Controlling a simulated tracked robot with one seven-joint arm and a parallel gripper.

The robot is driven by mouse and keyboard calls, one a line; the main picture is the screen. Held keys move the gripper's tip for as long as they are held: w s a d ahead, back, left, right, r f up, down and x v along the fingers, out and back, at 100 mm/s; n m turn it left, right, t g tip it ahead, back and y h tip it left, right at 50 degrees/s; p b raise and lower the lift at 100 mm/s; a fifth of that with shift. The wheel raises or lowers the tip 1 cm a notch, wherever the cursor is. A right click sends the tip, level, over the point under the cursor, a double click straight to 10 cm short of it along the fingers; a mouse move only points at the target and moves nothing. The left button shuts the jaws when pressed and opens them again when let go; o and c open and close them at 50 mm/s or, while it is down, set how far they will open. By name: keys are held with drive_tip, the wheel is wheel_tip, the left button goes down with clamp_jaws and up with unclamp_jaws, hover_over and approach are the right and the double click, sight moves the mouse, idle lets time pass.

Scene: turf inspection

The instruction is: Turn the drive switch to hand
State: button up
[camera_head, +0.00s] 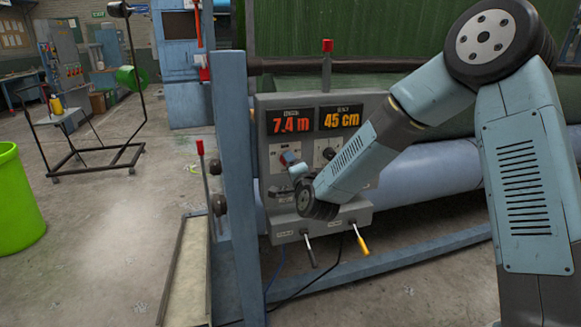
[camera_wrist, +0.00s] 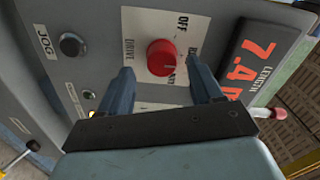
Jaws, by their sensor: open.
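The drive switch is a round red knob (camera_wrist: 161,57) on a white plate marked DRIVE and OFF in the wrist view. Other lettering beside it is partly hidden by a finger, and I cannot tell which mark the knob points to. My gripper (camera_wrist: 160,72) is open, with one dark blue finger on each side of the knob. I cannot tell whether the fingers touch it. In the head view my gripper (camera_head: 291,165) is at the left part of the grey control panel (camera_head: 263,107), under the 7.4 m display, and largely hides the switch.
A dark JOG button (camera_wrist: 71,45) is left of the switch in the wrist view. The red length display (camera_wrist: 262,58) is close on the right. In the head view two levers (camera_head: 309,252) stick out below the panel. A blue post (camera_head: 237,170) stands just left of it.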

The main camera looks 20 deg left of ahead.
drive_tip(key=v, duration=1.2)
drive_tip(key=shift+s, duration=0.25)
drive_tip(key=shift+d, duration=0.1)
drive_tip(key=s+d+r+n+g+h, duration=0.1)
drive_tip(key=d+r+n+g+h, duration=0.2)
drive_tip(key=d, duration=0.7)
drive_tip(key=s+d+r+n+g+h, duration=0.25)
drive_tip(key=d+r+n, duration=0.2)
drive_tip(key=d, duration=0.55)
drive_tip(key=s+d+r+g+h, duration=0.2)
drive_tip(key=s+d, duration=0.6)
drive_tip(key=s, duration=0.2)
drive_tip(key=s+d+r+g+h, duration=0.2)
drive_tip(key=s+d+r, duration=0.1)
drive_tip(key=s+d, duration=0.6)
drive_tip(key=shift+s+r+n, duration=0.35)
drive_tip(key=shift+s, duration=0.05)
